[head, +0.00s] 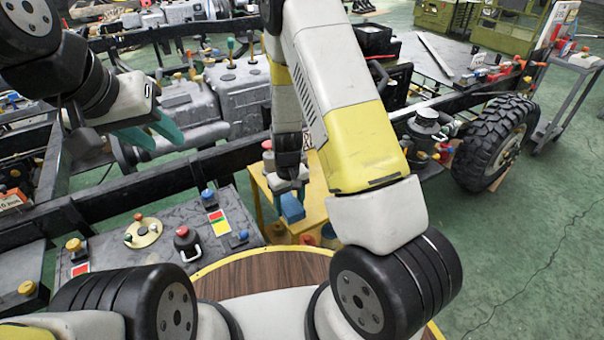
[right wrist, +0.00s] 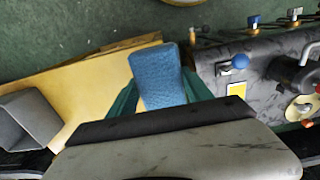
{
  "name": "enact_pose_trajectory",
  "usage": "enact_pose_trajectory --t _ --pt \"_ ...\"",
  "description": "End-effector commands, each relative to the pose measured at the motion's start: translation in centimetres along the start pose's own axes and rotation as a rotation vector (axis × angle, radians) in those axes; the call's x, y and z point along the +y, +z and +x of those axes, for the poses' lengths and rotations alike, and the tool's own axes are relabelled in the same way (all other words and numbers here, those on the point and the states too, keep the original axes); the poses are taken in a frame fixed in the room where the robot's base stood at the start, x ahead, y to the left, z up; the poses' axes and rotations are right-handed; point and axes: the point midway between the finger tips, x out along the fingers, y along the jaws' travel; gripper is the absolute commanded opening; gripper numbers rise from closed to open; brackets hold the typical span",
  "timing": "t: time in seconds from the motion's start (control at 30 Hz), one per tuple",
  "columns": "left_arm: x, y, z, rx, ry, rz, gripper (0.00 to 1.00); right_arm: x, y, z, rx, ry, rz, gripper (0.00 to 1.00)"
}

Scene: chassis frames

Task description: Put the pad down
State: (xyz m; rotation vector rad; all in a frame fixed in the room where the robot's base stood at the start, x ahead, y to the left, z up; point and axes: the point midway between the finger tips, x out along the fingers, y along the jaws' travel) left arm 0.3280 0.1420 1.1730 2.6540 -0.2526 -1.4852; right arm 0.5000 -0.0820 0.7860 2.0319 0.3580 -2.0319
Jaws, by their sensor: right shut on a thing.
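A blue pad (head: 292,207) is held between the teal fingers of my right gripper (head: 289,194). In the right wrist view the pad (right wrist: 157,77) stands out beyond the fingertips, with one finger on each side. Behind it there is a yellow surface (right wrist: 85,95), which is the top of a small yellow stand (head: 263,187) in the head view. I cannot tell whether the pad touches it. My left gripper (head: 152,134) is at the upper left of the head view, with its teal fingers apart and nothing between them.
A grey open box (right wrist: 28,118) lies at the left of the yellow surface. A dark control panel (head: 160,235) with knobs and a red button stands left of the stand. A black chassis frame with a wheel (head: 497,143) is behind.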

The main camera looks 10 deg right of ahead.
Motion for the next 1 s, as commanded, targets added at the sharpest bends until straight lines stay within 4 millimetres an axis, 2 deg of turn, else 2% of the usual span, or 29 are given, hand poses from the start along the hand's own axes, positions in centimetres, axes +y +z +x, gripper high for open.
enact_pose_trajectory --t 0.03,0.2,0.33,0.67,0.83,1.0 --pt "0.0 0.0 0.0 0.000 0.000 0.000 0.36 1.5 -0.6 0.2 0.001 0.001 0.006 0.20" --pt "0.0 0.0 0.0 -0.001 0.000 0.000 0.36 5.7 -2.1 0.6 0.001 0.001 0.005 0.20" --pt "0.0 0.0 0.0 -0.001 0.000 0.000 0.36 7.9 -2.9 0.8 0.000 0.001 0.002 0.20" --pt "0.0 0.0 0.0 -0.001 0.000 0.000 0.36 10.5 -3.9 1.1 0.000 0.001 0.003 0.20" --pt "0.0 0.0 0.0 -0.001 0.000 0.000 0.36 10.2 -3.7 4.1 -0.004 -0.001 0.001 0.20" --pt "0.0 0.0 0.0 -0.001 0.000 0.000 0.36 10.2 -3.9 4.6 0.000 0.000 0.000 0.20"
